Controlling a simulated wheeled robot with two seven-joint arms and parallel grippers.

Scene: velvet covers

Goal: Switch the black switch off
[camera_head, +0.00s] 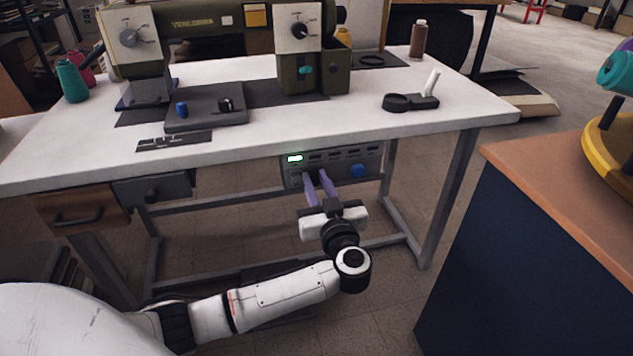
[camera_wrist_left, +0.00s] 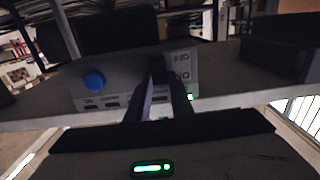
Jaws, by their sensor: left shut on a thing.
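A grey control box (camera_head: 343,170) hangs under the front edge of the white table. It has a lit green display (camera_head: 294,158) and a blue knob (camera_head: 358,171). My left gripper (camera_head: 315,174) reaches up to the box face, with its two purple fingers at the switch area below the display. In the left wrist view the box appears upside down, and the fingers (camera_wrist_left: 161,85) are shut on the dark black switch (camera_wrist_left: 159,66) beside the printed OFF and ON labels. The fingers partly hide the switch, so its exact position cannot be told. My right gripper is out of view.
The white table (camera_head: 270,140) carries a sewing machine (camera_head: 200,25), thread spools and small tools above the box. A dark blue cabinet (camera_head: 550,230) stands at right.

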